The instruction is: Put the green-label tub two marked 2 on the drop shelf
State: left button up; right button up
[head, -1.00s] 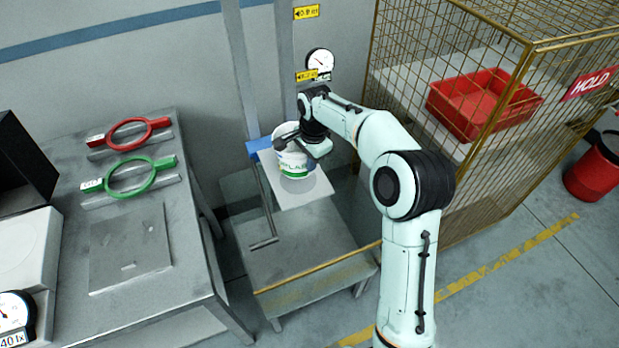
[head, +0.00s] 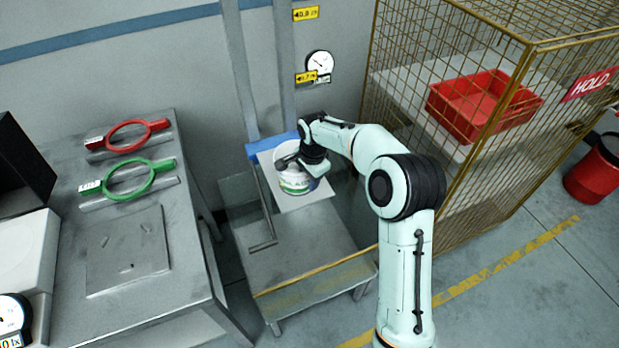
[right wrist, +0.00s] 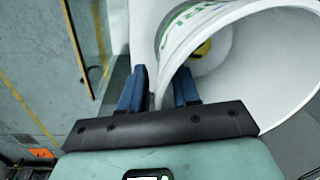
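The tub (head: 297,182) is white with a green-marked label, and its number cannot be read. It is at the pale drop shelf (head: 322,189), low over or on its surface; I cannot tell if it touches. My right gripper (head: 300,163) is at its rim. In the right wrist view the blue fingers (right wrist: 162,88) stand close on either side of the wall of the tub (right wrist: 240,75), whose open mouth and pale inside show. The gripper looks shut on that wall. My left gripper is not in view.
A blue piece (head: 268,146) borders the shelf's back edge. A low grey stand (head: 300,258) is below. A wire cage (head: 450,60) with a red tray (head: 470,115) stands right. A bench (head: 190,275) at left holds a red ring (head: 128,133) and a green ring (head: 128,180).

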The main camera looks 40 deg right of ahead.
jog(key=shift+r, duration=0.25)
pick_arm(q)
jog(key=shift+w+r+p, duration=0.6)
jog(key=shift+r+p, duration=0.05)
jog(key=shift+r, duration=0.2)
pick_arm(e)
notch_tip(320, 180, up, 12)
jog(key=s, duration=0.1)
jog(key=shift+s+f, duration=0.1)
